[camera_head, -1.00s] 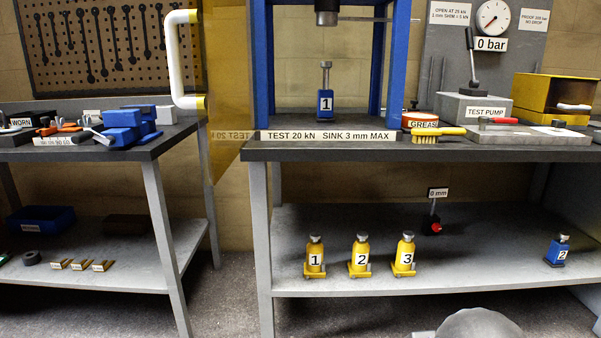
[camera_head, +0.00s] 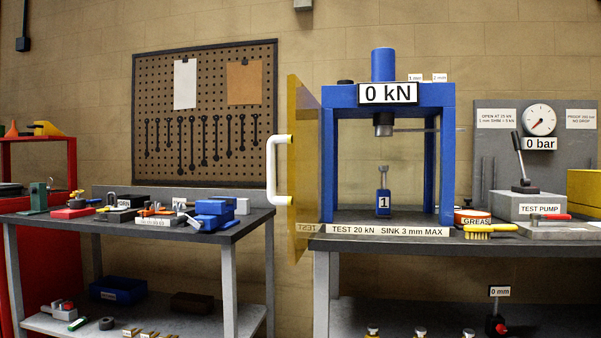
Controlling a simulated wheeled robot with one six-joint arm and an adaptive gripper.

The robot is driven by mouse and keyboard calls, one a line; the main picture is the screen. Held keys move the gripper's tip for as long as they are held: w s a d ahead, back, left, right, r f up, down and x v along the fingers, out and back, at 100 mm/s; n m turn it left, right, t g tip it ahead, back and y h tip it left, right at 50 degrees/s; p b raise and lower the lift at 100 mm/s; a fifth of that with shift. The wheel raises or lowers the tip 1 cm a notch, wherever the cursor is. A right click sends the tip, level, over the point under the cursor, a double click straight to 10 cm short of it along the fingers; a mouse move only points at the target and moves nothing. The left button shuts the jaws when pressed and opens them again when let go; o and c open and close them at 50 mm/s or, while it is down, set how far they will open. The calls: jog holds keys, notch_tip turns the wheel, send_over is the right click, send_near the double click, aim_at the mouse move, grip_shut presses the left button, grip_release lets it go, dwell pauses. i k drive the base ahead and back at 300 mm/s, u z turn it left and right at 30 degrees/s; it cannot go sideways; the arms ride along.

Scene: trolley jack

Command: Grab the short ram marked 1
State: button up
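A blue ram marked 1 (camera_head: 383,201) stands upright inside the blue press frame, under the press head (camera_head: 384,126) and apart from it. Its thin rod is raised. On the lower shelf at the bottom edge, only the tops of three rams show: a left one (camera_head: 373,331), a middle one (camera_head: 420,331) and a right one (camera_head: 468,333). Their bodies and numbers are cut off. I cannot tell from this view which ram counts as the short one. My gripper is not in view.
The press's amber door (camera_head: 308,170) with a white handle (camera_head: 278,170) stands open at its left. A grease tin (camera_head: 473,216), a yellow brush (camera_head: 490,231) and the test pump (camera_head: 540,206) are to its right. A left bench (camera_head: 150,228) holds several tools.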

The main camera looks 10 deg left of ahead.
aim_at(383, 197)
jog(key=u, duration=2)
jog(key=i, duration=1.2)
jog(key=z, duration=2.4)
jog(key=k, duration=0.6)
jog(key=z, duration=0.9)
jog(key=i, duration=0.8)
jog(key=u, duration=0.15)
